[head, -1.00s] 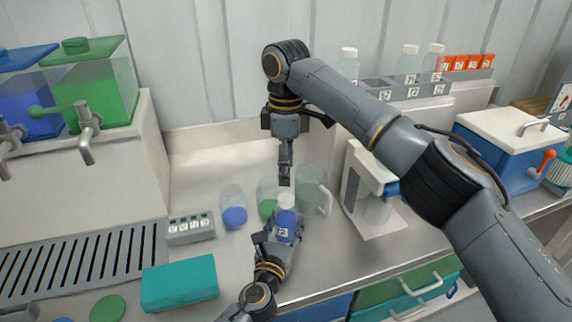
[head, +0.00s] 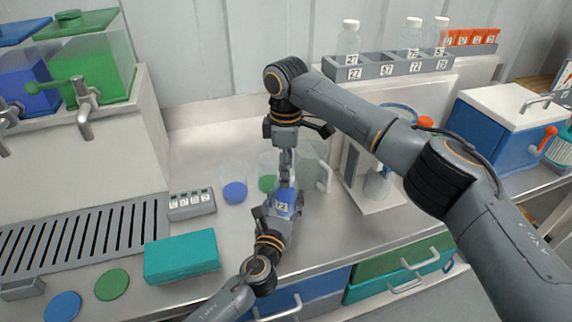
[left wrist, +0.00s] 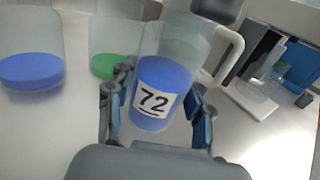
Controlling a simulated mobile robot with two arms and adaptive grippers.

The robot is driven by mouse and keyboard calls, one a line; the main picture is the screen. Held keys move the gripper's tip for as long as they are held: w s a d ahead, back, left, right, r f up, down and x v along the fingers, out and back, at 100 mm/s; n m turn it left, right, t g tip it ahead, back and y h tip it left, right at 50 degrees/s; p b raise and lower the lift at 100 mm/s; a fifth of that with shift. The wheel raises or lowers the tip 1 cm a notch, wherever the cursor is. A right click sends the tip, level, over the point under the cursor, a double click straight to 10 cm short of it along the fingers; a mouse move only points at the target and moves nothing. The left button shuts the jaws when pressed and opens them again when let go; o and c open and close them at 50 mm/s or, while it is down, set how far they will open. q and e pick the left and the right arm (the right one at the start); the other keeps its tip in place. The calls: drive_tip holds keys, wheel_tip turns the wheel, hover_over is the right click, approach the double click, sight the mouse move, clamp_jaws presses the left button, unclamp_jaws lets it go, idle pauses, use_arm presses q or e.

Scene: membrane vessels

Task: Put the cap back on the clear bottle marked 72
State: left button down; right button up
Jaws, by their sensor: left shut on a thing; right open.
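The clear bottle marked 72 (head: 283,203) holds blue liquid and stands nearly upright at the counter's front. It also shows in the left wrist view (left wrist: 160,88), with its label facing that camera and its top out of frame. My left gripper (head: 277,212) is shut around its lower body; its fingers flank the bottle in the left wrist view. My right gripper (head: 286,179) points down right at the bottle's top and is open. Its fingers hide the bottle's mouth, so I cannot tell whether the cap is on it.
Behind the bottle stand a blue-filled beaker (head: 235,191), a green-filled beaker (head: 267,184) and a clear jug (head: 312,165), all close. A teal box (head: 182,257) and a small labelled block (head: 191,203) lie left. A bottle rack (head: 385,70) is at the back right.

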clamp_jaws()
drive_tip(key=m, duration=0.5)
drive_tip(key=shift+o, duration=0.8)
unclamp_jaws()
drive_tip(key=shift+r, duration=0.15)
wheel_tip(320, 180, up, 12)
use_arm(q)
drive_tip(key=shift+c, duration=2.3)
unclamp_jaws()
